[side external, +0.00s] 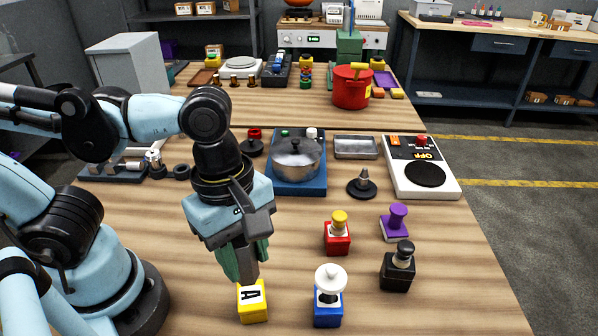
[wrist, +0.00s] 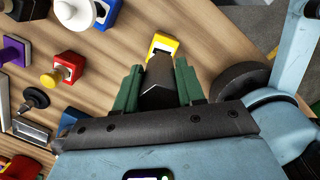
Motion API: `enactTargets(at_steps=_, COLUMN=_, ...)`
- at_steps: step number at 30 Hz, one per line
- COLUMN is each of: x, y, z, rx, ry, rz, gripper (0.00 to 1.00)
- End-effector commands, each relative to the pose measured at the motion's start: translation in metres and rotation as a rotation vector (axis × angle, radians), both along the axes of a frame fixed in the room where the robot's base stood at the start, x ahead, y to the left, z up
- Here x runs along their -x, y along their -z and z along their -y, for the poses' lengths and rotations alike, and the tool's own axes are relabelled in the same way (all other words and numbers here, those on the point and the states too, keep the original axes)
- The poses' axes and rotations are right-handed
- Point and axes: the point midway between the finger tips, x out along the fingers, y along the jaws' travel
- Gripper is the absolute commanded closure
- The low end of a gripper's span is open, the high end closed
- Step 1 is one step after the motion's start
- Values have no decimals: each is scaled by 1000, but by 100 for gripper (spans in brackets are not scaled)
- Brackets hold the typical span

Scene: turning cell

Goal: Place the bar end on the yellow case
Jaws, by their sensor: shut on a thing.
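My gripper (side external: 243,264) points down at the front of the table, just over the yellow case. Its green fingers are shut on a dark bar end (wrist: 159,78), which shows between them in the wrist view. The yellow case (side external: 253,303) is a small block with a white label marked "A". It also shows in the wrist view (wrist: 164,40), partly behind the bar end. I cannot tell whether the bar end touches the case.
Right of the yellow case stand a blue case (side external: 328,309) with a white knob, a red case (side external: 337,238), a black case (side external: 397,271) and a purple stamp-like piece (side external: 396,222). Behind are a pot (side external: 297,160) and a hot plate (side external: 421,172). Bare table lies at the front right.

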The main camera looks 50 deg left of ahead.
Motion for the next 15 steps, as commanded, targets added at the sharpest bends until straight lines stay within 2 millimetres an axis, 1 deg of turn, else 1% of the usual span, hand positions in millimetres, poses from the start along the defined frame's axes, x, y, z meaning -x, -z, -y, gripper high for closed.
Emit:
enactTargets(at_steps=8, x=-1, y=14, z=0, rx=0, ry=-1, rz=0, gripper=100)
enactTargets(at_steps=15, x=-1, y=38, z=0, rx=0, ry=-1, rz=0, gripper=100)
